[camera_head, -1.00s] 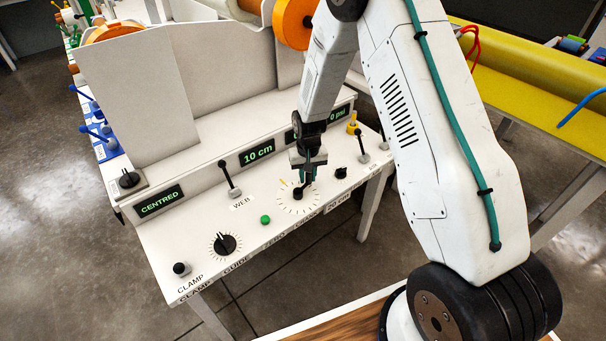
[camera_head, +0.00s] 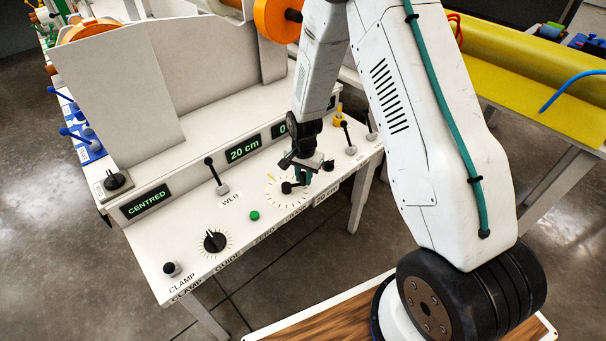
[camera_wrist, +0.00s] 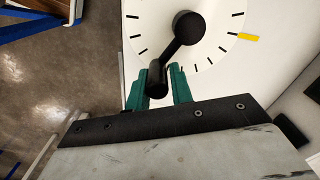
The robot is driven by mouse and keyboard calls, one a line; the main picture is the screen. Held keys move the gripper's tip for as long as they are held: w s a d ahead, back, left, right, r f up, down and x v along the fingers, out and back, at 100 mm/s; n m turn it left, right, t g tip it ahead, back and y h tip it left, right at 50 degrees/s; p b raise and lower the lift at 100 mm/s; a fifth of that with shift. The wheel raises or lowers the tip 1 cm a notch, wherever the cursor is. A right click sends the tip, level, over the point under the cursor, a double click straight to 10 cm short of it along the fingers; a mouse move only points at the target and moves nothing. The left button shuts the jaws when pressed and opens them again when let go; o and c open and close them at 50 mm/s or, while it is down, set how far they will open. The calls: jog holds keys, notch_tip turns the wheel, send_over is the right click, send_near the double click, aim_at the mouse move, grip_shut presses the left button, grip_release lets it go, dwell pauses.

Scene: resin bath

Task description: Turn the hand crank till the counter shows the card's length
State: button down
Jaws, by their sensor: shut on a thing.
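The hand crank (camera_head: 288,187) is a black arm on a white dial with tick marks and one yellow mark, on the white machine's panel. In the wrist view the crank (camera_wrist: 187,27) has its hub at the top and its handle between my green fingers. My gripper (camera_head: 303,180) is shut on the crank handle; it also shows in the wrist view (camera_wrist: 165,86). The counter (camera_head: 244,148) reads 20 cm. The card (camera_head: 326,196) on the panel's front edge, right of the crank, reads 20 cm.
A green button (camera_head: 254,215), a black guide knob (camera_head: 214,241) and a clamp knob (camera_head: 171,268) lie left of the crank. A web lever (camera_head: 215,174) stands behind. Another display (camera_head: 146,201) reads CENTRED. More levers (camera_head: 348,137) stand to the right.

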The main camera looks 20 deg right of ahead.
jog(key=c, duration=2.2)
grip_release()
jog(key=shift+s+a, duration=0.2)
jog(key=shift+a, duration=0.05)
jog(key=c, duration=2.2)
grip_release()
jog(key=c, duration=1.3)
grip_release()
jog(key=shift+a, duration=0.1)
jog(key=shift+w, duration=0.1)
jog(key=shift+d+r, duration=0.15)
jog(key=shift+d, duration=0.05)
notch_tip(320, 180, up, 7)
jog(key=shift+r, duration=0.2)
